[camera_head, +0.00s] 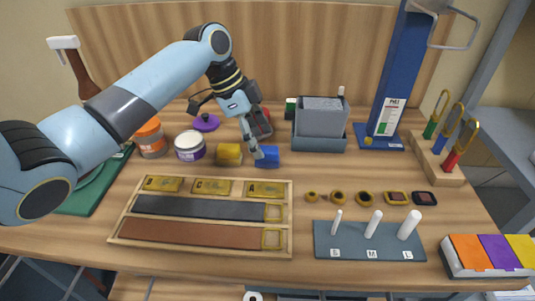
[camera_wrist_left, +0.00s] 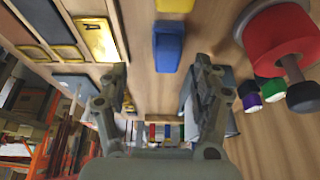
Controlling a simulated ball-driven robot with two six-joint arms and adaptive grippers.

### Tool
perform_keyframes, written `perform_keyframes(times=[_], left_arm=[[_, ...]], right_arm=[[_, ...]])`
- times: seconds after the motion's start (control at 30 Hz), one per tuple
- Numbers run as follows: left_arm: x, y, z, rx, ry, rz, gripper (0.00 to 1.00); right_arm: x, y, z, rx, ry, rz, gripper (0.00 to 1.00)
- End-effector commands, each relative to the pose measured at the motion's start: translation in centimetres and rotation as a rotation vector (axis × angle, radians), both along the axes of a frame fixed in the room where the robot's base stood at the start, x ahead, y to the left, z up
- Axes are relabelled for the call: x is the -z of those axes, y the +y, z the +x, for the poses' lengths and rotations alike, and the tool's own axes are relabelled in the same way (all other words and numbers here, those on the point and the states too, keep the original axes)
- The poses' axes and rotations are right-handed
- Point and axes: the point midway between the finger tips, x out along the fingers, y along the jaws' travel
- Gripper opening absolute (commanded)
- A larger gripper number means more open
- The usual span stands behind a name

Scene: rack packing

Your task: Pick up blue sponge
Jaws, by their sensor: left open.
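The blue sponge (camera_head: 267,157) lies on the wooden bench, just right of a yellow block (camera_head: 229,154). In the left wrist view the blue sponge (camera_wrist_left: 168,48) shows at the upper middle, beyond the gap between the fingertips. My left gripper (camera_head: 258,152) is at the sponge in the head view, its fingers pointing down and partly covering the sponge's left end. In the wrist view the left gripper (camera_wrist_left: 160,85) has its two fingers apart with nothing between them. Whether a finger touches the sponge I cannot tell. My right gripper is not in view.
A wooden tray (camera_head: 200,250) with dark and brown strips lies in front. Several small rings and a peg board (camera_head: 345,255) are front right. A grey bin (camera_head: 322,140) stands behind right. A red object (camera_wrist_left: 283,40) is beside the gripper in the wrist view.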

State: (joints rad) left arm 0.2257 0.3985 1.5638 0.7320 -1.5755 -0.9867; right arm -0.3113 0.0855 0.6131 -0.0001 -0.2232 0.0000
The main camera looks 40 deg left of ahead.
Motion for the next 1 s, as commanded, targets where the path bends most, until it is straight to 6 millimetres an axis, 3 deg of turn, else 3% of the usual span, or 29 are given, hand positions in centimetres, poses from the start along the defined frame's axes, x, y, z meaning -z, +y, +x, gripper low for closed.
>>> perform_keyframes(times=[0.4,0.67,1.0], left_arm=[[4.7,-1.4,1.7,-0.002,0.001,0.0,0.65],[5.1,-1.4,1.7,0.0,0.0,0.002,0.65],[5.1,-1.4,1.7,0.0,0.0,0.002,0.22]], right_arm=[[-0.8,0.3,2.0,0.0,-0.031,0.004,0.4],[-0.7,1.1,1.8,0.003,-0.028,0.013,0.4],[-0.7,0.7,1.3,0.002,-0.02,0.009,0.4]])
